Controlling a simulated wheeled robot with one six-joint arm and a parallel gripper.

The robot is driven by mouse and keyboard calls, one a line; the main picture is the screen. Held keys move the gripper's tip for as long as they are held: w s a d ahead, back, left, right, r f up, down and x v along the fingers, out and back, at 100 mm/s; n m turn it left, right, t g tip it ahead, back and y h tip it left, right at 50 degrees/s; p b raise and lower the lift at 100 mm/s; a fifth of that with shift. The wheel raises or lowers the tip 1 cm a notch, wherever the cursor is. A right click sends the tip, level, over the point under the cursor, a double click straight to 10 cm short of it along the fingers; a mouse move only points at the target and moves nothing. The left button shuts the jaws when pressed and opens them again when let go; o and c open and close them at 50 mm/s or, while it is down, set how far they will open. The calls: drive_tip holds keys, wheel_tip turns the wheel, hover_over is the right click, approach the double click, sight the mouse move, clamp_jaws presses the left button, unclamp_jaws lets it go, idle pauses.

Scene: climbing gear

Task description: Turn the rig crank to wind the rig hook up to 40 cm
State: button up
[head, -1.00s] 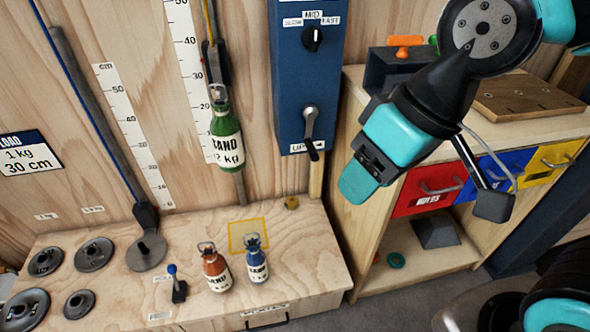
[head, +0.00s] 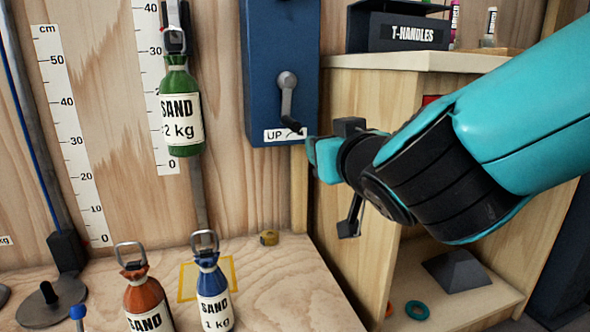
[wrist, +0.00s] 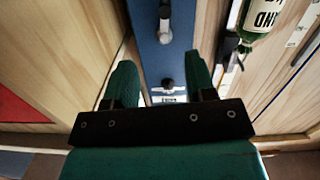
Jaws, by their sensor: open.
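The rig crank (head: 287,98) is a grey arm with a dark grip on the front of a blue box (head: 262,45). Its arm points down, with the grip end beside the "UP" label. In the wrist view the crank's dark grip (wrist: 167,84) appears between my fingers, apart from them. My gripper (head: 314,158) is open and empty, just right of and below the crank grip, fingers toward the box. The rig hook (head: 174,42) hangs left of the box and carries a green 2 kg sand bag (head: 182,118). The bag's bottom is a little above the scale's 0 mark.
An orange sand bag (head: 148,300) and a blue 1 kg sand bag (head: 211,285) stand on the wooden bench (head: 290,290). A wooden cabinet (head: 335,90) with a T-handles box (head: 405,30) stands right of the crank. A tall scale (head: 75,140) is at left.

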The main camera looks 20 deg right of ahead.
sight(298, 126)
drive_tip(key=shift+t, duration=0.5)
drive_tip(key=w+p, duration=0.7)
drive_tip(key=p, duration=0.2)
drive_tip(key=w+p, duration=0.8)
drive_tip(key=p, duration=0.1)
drive_tip(key=shift+w+a, duration=0.2)
drive_tip(key=shift+w, duration=0.1)
drive_tip(key=shift+w+f+p, duration=0.25)
drive_tip(key=shift+w+p, duration=0.65)
drive_tip(key=shift+p, duration=0.1)
clamp_jaws()
